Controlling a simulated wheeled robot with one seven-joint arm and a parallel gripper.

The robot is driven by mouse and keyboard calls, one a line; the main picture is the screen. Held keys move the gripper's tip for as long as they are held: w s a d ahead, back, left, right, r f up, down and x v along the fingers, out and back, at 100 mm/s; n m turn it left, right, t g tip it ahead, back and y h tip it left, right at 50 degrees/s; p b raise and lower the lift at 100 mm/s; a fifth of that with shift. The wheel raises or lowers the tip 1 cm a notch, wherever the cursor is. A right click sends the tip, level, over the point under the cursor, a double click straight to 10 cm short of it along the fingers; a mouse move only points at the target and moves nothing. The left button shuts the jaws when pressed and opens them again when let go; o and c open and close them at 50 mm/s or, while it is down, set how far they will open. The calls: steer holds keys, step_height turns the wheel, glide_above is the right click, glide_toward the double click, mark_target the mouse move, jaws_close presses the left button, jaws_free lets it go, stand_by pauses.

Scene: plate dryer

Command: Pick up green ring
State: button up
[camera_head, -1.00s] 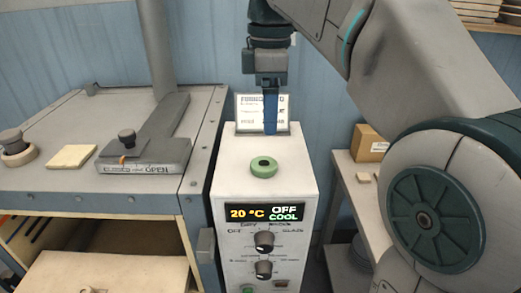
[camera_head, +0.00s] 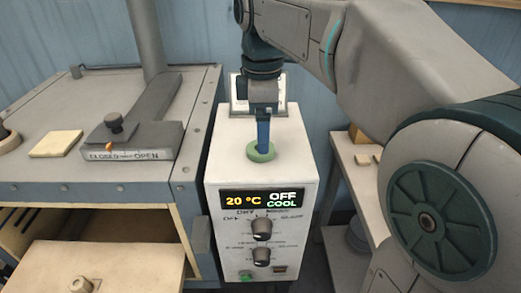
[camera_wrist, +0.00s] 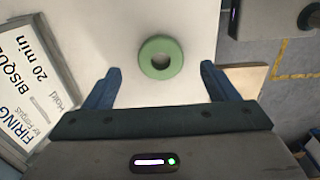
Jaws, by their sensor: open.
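The green ring (camera_head: 261,152) lies flat on the white top of the control box (camera_head: 226,160). In the wrist view the green ring (camera_wrist: 160,57) sits ahead of my gripper (camera_wrist: 157,80), near the midline between its two blue fingers. The fingers are spread apart with nothing between them. In the head view my gripper (camera_head: 263,146) points down just over the ring, and its fingers hide a part of the ring. I cannot tell from these views whether the fingertips touch the ring or the box top.
A display reading 20 °C, OFF, COOL (camera_head: 262,200) and knobs are on the box front. A firing sign (camera_head: 240,92) stands at the box's back edge. A grey dryer (camera_head: 60,110) with a lever and an open front is on the left. A side table (camera_head: 354,172) is on the right.

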steer(key=f, duration=0.4)
steer(key=shift+a, duration=0.2)
steer(key=c, duration=1.1)
steer(key=shift+r, duration=0.15)
